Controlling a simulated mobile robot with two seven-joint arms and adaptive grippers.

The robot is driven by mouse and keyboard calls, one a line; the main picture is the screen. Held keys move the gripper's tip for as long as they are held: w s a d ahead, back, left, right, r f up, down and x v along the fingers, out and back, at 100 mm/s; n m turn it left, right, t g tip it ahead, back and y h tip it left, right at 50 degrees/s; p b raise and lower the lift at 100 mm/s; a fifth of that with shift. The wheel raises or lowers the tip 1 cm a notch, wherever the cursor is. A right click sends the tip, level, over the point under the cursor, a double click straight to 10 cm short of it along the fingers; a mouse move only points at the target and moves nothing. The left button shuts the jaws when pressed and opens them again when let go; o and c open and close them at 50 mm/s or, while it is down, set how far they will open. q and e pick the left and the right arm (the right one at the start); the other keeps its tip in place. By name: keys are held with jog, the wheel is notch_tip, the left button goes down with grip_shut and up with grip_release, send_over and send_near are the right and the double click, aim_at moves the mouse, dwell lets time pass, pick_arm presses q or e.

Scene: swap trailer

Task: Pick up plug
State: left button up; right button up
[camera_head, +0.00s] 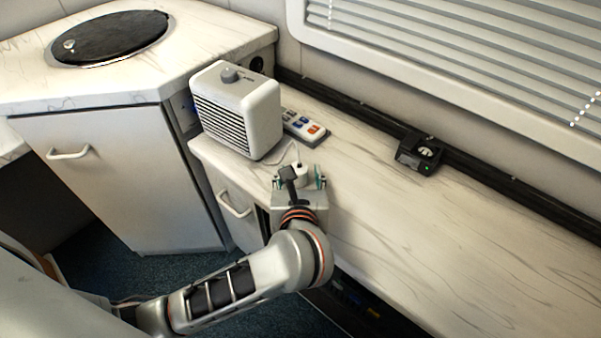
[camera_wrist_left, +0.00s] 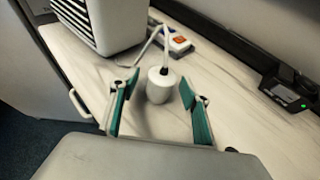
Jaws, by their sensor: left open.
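The white plug (camera_wrist_left: 160,86) stands on the marble-look counter, with its cable rising from its top and running back toward the heater. In the head view the plug (camera_head: 301,172) is partly hidden by my left gripper (camera_head: 300,180). In the left wrist view my left gripper (camera_wrist_left: 158,102) is open, with its green-padded fingers on either side of the plug. The fingers appear apart from it, with a gap on both sides. My right gripper is in neither view.
A black device (camera_head: 419,152) with a green light sits on the rail along the wall. The counter (camera_head: 450,240) to the right is clear.

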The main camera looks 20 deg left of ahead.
pick_arm(q)
jog(key=shift+w+a+f, duration=0.15)
jog(key=shift+w, duration=0.2)
jog(key=shift+c, duration=0.5)
jog(key=c, duration=1.1)
jog(key=shift+c, duration=0.2)
